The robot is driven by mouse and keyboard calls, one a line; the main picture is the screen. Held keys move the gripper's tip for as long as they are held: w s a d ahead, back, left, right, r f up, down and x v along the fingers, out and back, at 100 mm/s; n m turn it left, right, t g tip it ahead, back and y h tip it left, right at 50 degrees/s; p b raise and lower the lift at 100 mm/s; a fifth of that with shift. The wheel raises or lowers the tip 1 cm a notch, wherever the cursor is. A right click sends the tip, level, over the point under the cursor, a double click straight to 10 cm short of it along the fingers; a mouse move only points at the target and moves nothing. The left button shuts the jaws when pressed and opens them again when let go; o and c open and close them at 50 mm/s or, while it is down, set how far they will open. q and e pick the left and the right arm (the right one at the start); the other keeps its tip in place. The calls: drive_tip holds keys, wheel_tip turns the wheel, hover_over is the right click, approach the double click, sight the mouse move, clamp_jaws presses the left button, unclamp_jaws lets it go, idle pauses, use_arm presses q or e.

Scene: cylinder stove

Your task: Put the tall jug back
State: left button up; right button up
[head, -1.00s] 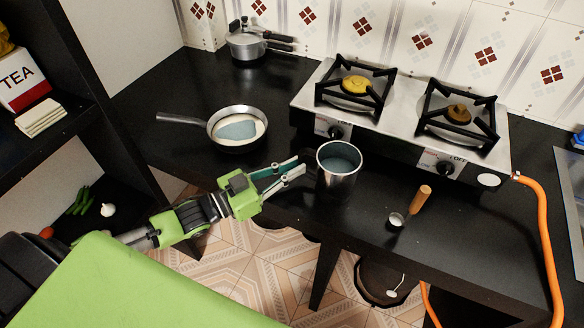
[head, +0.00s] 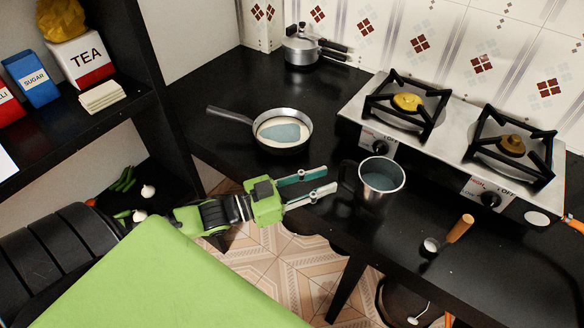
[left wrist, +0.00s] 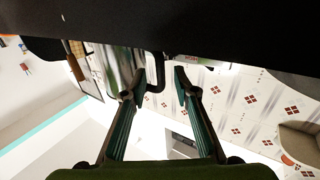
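The tall jug (head: 381,186) is a steel vessel with a black handle (head: 346,175) on its left. It stands upright on the black counter in front of the stove, with grey-blue contents. My left gripper (head: 330,179) is open, its two fingers spread just left of the handle, with a small gap in the head view. In the left wrist view the jug (left wrist: 117,62) appears upside down, and its handle shows beyond and between the open fingertips (left wrist: 159,80). My right gripper is not in view.
The stove (head: 402,157) stands behind the jug. A frying pan (head: 283,145) and a lidded pot (head: 301,49) stand to the left and back. A wooden-handled ladle (head: 460,229) lies at the right. Shelves with a tea box (head: 85,60) stand at far left.

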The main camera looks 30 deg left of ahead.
use_arm(q)
drive_tip(key=v, duration=0.9)
idle(0.4)
